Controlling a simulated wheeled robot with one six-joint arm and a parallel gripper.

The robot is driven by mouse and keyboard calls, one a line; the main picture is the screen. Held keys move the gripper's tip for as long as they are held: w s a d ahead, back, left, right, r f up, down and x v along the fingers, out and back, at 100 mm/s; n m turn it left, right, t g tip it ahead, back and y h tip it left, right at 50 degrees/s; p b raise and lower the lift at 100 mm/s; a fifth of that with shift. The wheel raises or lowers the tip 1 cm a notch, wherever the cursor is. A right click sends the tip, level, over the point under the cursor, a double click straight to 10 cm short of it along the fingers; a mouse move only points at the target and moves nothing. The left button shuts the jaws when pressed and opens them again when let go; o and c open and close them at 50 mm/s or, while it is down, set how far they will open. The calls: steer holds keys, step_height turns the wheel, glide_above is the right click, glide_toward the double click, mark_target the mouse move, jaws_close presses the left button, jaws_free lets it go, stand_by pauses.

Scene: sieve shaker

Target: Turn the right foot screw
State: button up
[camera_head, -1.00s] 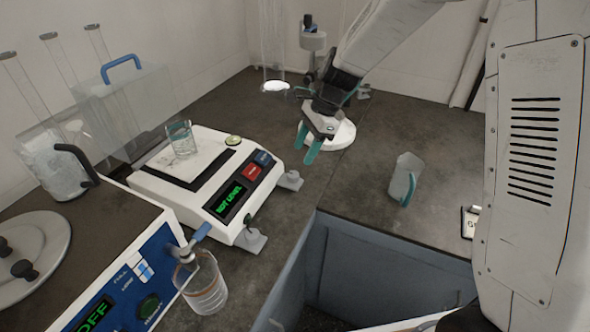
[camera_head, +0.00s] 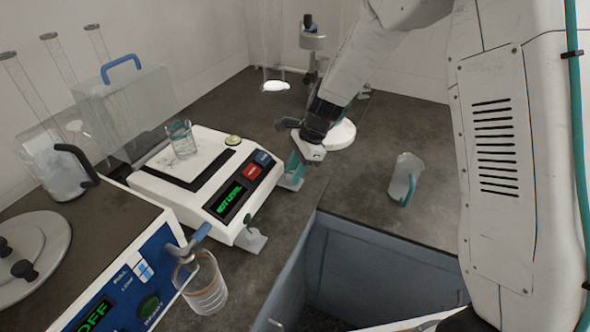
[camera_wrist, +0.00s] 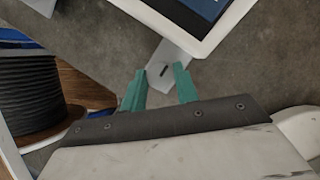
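The white balance (camera_head: 205,165) stands on the dark bench, and its green display (camera_head: 230,198) appears to read "NOT LEVEL". Its right foot (camera_head: 291,184) sticks out at the far right corner, partly covered by my gripper (camera_head: 295,166). In the wrist view the right foot is a pale plate (camera_wrist: 175,58) with a dark slot, beyond and between the teal fingertips. My gripper (camera_wrist: 160,76) is open there, with a gap between the fingers and nothing held. Another foot (camera_head: 251,241) with a dark screw shows at the balance's near corner.
A glass beaker (camera_head: 181,140) stands on the balance. A jug (camera_head: 404,178) with a teal handle is on the right bench. A round white base (camera_head: 341,134) stands behind my gripper. The blue-fronted bath (camera_head: 133,275) and a beaker (camera_head: 205,290) are at front left.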

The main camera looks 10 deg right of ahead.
steer(key=shift+c, duration=1)
steer(key=shift+n, duration=0.3)
steer(key=n+g, duration=0.1)
steer(key=n, duration=0.2)
steer(key=shift+w, duration=0.15)
steer(key=n+g+h, duration=0.1)
steer(key=n, duration=0.3)
steer(key=shift+a, duration=0.1)
steer(key=n+h, duration=0.1)
steer(key=n, duration=0.1)
steer(key=n+g+h, duration=0.1)
steer(key=n, duration=0.1)
steer(key=shift+w+a+n, duration=0.1)
steer(key=shift+a+n, duration=0.05)
steer(key=shift+n, duration=0.15)
steer(key=shift+n+h, duration=0.7)
steer(key=shift+n, duration=1.1)
